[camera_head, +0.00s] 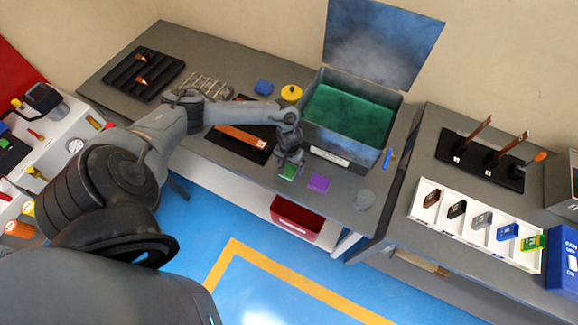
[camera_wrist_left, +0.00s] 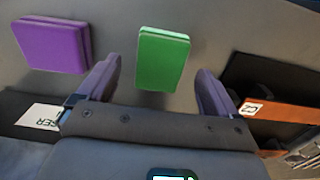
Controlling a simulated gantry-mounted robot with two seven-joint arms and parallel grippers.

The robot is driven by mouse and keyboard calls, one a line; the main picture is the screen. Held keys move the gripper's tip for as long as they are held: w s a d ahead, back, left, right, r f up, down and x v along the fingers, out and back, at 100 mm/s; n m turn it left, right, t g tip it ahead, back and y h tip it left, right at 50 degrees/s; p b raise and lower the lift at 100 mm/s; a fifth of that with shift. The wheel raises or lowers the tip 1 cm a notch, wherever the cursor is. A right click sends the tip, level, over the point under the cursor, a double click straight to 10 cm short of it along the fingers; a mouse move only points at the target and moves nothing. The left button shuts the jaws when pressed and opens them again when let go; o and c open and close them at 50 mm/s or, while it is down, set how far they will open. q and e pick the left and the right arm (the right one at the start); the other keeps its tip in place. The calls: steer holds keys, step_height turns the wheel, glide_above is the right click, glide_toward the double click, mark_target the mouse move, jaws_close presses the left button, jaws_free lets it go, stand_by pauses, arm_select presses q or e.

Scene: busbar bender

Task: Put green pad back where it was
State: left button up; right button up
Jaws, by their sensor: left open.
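The green pad (camera_head: 288,172) lies on the grey bench near its front edge, just left of the purple pad (camera_head: 319,183). In the left wrist view the green pad (camera_wrist_left: 163,59) lies flat between and slightly beyond the two fingertips, touching neither finger as far as I can see. My left gripper (camera_head: 289,164) is open and empty, low over the green pad, and partly hides it in the head view. Its fingers also show in the left wrist view (camera_wrist_left: 158,82). My right gripper is not in view.
An open grey bin (camera_head: 334,140) with green contents stands just behind the gripper. The purple pad (camera_wrist_left: 53,45) is close beside the left finger. A black tray with a copper bar (camera_head: 241,136) lies left. A grey round pad (camera_head: 364,199) lies right, and a red bin (camera_head: 296,218) sits below the bench.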

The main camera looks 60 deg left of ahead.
mark_target(289, 168)
arm_select(q)
step_height(289, 168, up, 8)
steer(key=p, duration=0.1)
steer(key=w+d+r+m+t+h, duration=0.15)
steer(key=d+m+t, duration=0.5)
steer(key=d, duration=1.95)
step_height(289, 168, up, 5)
steer(key=s+d+m, duration=0.3)
steer(key=s+a+r+g, duration=0.1)
steer(key=s+a+r, duration=0.1)
steer(key=s, duration=0.3)
steer(key=s+a+r+g+y, duration=0.1)
steer(key=s+a+r+g, duration=0.1)
steer(key=s, duration=0.3)
steer(key=shift+a+r, duration=0.7)
steer(key=shift+r, duration=0.05)
steer(key=shift+w+n, duration=0.1)
steer(key=shift+n, duration=0.15)
step_height(289, 168, up, 13)
steer(key=p, duration=1.3)
steer(key=shift+r+p, duration=0.15)
steer(key=shift+p, duration=0.15)
